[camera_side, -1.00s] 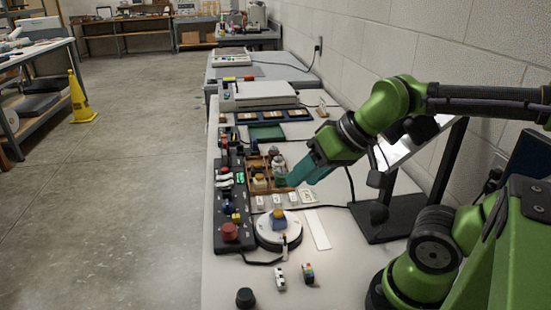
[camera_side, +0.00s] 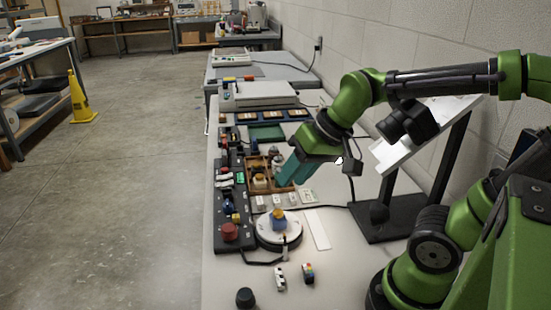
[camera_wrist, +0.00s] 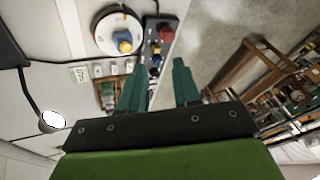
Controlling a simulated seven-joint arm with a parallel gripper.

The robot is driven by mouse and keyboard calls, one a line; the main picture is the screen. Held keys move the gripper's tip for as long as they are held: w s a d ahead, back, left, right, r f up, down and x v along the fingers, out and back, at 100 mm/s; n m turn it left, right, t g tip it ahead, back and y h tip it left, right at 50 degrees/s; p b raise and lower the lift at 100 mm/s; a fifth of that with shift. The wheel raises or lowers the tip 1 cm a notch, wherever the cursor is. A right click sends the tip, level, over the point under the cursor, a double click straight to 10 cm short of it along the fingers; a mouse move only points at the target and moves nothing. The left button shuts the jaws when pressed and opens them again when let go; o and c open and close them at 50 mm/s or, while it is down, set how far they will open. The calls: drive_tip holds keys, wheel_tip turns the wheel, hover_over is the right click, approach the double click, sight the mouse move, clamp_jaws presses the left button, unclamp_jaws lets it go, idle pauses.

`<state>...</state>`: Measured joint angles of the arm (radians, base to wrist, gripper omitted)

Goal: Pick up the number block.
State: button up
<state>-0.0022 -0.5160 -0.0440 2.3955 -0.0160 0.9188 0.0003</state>
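I cannot tell for certain which thing is the number block. Two small blocks lie on the near part of the white table: a white-and-dark one (camera_side: 280,278) and a multicoloured one (camera_side: 308,272). No digits are readable on either. My gripper (camera_side: 287,182) is above the table beside a brown compartment tray (camera_side: 256,188), well behind these two blocks. In the wrist view my gripper (camera_wrist: 160,66) has its teal fingers apart with nothing between them. The two small blocks cannot be made out there.
A round white plate (camera_side: 262,236) bears a blue-and-yellow piece (camera_side: 279,219). A dark control panel with a red button (camera_side: 229,231) runs along the table's left side. A black knob (camera_side: 245,298) stands at the front. A black stand (camera_side: 385,220) is at right.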

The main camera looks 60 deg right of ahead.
drive_tip(key=w+d+f+m+g, duration=0.2)
drive_tip(key=w+d, duration=0.2)
drive_tip(key=w, duration=0.4)
drive_tip(key=m+g+h, duration=0.2)
drive_tip(key=g, duration=0.1)
hover_over(259, 200)
wheel_tip(259, 200, down, 4)
drive_tip(key=r, duration=0.1)
drive_tip(key=shift+g, duration=0.3)
drive_tip(key=f, duration=1.1)
drive_tip(key=shift+s+f, duration=0.25)
drive_tip(key=shift+f, duration=0.15)
drive_tip(key=shift+w+f, duration=0.15)
drive_tip(key=shift+f, duration=1.25)
drive_tip(key=shift+w+f, duration=0.1)
drive_tip(key=shift+f, duration=1.25)
clamp_jaws()
